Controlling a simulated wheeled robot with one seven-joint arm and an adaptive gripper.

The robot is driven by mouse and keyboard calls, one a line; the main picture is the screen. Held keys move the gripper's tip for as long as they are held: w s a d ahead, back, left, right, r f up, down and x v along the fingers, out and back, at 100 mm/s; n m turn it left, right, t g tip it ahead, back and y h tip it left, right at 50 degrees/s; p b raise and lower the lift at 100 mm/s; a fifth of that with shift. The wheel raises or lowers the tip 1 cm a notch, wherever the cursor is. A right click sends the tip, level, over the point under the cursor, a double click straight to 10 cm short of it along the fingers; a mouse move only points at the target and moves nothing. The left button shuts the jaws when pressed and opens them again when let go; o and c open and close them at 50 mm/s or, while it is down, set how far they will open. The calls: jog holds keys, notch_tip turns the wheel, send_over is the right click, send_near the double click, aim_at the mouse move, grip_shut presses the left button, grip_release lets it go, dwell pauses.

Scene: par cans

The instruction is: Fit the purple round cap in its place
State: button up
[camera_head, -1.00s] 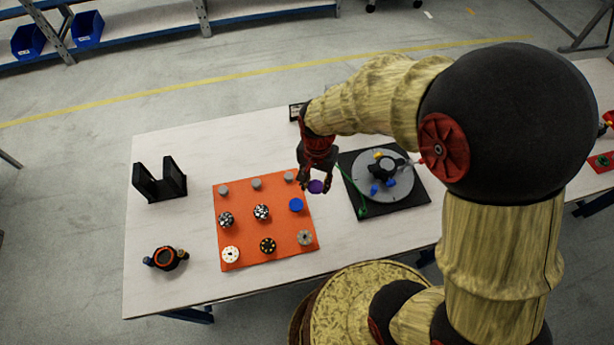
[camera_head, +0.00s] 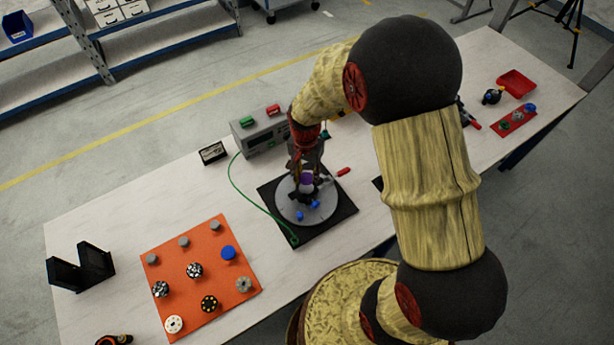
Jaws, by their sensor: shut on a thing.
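The purple round cap (camera_head: 306,182) is held at the tips of my gripper (camera_head: 306,178), which is shut on it. The gripper and cap are over the grey round disc (camera_head: 292,211), which lies on a black square mat (camera_head: 335,222). A dark part on the disc is partly hidden behind the gripper and cap. I cannot tell whether the cap touches it. Blue pieces (camera_head: 312,203) lie on the disc near its front.
An orange mat (camera_head: 213,247) with several round caps and parts, one blue (camera_head: 228,253), lies to the left. A grey instrument box (camera_head: 262,134) stands behind the disc, with a green cable (camera_head: 236,187) running to the mat. A black stand (camera_head: 80,268) is at far left; a red tray (camera_head: 516,83) is at far right.

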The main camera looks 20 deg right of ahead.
aim_at(308, 190)
jog(key=shift+f+b, duration=1.5)
jog(key=shift+f, duration=0.85)
jog(key=shift+s+f, duration=0.35)
jog(key=shift+f, duration=0.15)
jog(key=shift+c, duration=0.6)
jog(key=shift+o, duration=1.1)
jog(key=shift+f, duration=0.15)
jog(key=shift+a, duration=0.1)
jog(key=shift+c, duration=1.2)
jog(key=o, duration=0.7)
jog(key=shift+f, duration=0.1)
jog(key=shift+o, duration=0.9)
jog(key=shift+s, duration=0.1)
